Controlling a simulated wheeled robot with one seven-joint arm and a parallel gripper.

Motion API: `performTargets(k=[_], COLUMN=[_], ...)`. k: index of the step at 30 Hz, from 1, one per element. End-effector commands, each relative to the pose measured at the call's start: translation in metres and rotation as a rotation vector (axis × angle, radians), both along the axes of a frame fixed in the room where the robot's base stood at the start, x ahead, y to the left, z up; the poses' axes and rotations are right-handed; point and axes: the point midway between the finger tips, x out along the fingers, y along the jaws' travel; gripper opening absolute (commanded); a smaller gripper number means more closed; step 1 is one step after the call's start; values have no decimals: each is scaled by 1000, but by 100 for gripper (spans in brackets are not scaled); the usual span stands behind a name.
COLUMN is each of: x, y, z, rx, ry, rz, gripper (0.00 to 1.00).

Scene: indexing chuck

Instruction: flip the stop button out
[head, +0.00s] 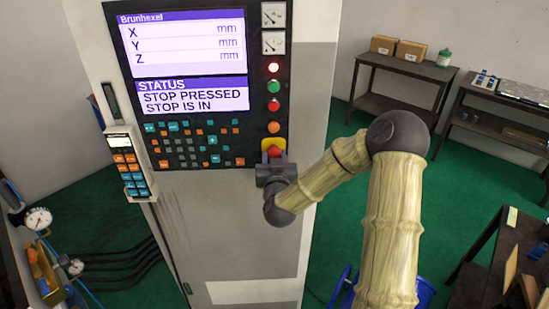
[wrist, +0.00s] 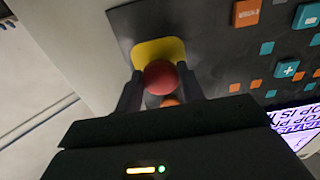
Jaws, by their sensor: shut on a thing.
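The stop button is a red mushroom head on a yellow plate, low on the right side of the control panel (head: 205,165). In the wrist view the red stop button (wrist: 160,77) sits between my two fingers, with the yellow plate (wrist: 150,52) behind it. My gripper (head: 274,160) is at the panel and shut on the button; it also shows in the wrist view (wrist: 162,88). In the head view the gripper hides the button's lower part. The screen (head: 190,98) reads "STOP PRESSED" and "STOP IS IN".
An orange button (head: 273,127) and several lamps and buttons stand in a column above the stop button. A handheld pendant (head: 130,165) hangs at the panel's left. Dark tables (head: 400,85) stand at the right, away from the cabinet.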

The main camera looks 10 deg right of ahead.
Motion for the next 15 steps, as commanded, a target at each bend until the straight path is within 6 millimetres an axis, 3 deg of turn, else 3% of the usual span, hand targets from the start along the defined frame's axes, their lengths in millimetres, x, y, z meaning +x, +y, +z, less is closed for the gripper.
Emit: performTargets(k=[15], x=[-19], y=[3], z=[-1], rx=[0], ry=[1], rz=[1], gripper=[0])
